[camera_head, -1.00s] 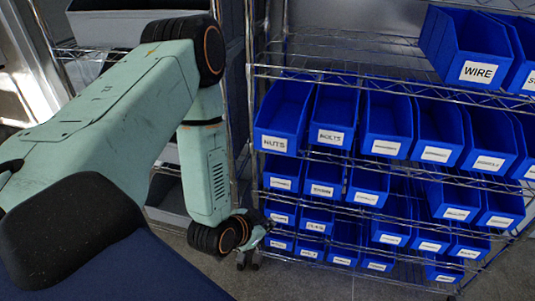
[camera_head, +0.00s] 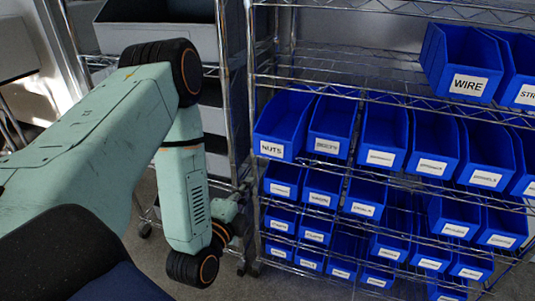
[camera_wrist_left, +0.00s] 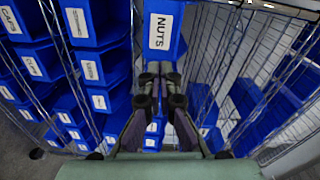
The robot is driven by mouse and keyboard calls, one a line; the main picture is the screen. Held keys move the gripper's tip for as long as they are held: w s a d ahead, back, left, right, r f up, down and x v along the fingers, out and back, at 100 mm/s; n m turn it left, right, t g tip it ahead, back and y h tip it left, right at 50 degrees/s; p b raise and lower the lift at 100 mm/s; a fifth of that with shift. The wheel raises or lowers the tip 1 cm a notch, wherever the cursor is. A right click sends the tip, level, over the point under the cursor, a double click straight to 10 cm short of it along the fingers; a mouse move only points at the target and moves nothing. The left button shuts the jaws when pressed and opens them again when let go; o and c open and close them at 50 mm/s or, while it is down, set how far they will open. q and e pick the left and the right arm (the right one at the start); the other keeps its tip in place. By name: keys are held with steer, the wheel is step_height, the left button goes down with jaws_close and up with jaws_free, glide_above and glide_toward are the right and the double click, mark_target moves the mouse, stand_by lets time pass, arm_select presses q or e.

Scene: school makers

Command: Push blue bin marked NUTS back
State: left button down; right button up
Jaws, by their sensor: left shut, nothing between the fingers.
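The blue bin marked NUTS (camera_head: 283,122) stands at the left end of an upper shelf row in the head view, its label facing me. In the left wrist view the NUTS bin (camera_wrist_left: 163,56) is at the top middle, just beyond the fingertips. My left gripper (camera_head: 241,193) is below and left of the bin in the head view, partly hidden behind my own arm. In the wrist view the left gripper (camera_wrist_left: 158,72) is shut and empty, pointing toward the bin's lower front. I cannot tell whether it touches the bin. My right gripper is out of view.
A blue bin (camera_head: 331,127) stands close to the right of the NUTS bin. More blue bins fill the rows below, and the WIRE bin (camera_head: 461,62) is higher up. A wire rack post (camera_head: 250,100) rises left of the NUTS bin. The shelf above it is mostly bare.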

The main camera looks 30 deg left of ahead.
arm_select(q)
steer(key=m, duration=0.1)
glide_toward(272, 147)
steer(key=x, duration=0.5)
steer(key=shift+w+a+f+b, duration=0.1)
steer(key=shift+w+a+b, duration=0.1)
steer(key=shift+b, duration=0.1)
steer(key=shift+w+a, duration=0.1)
steer(key=shift+w, duration=0.6)
steer(key=x, duration=0.6)
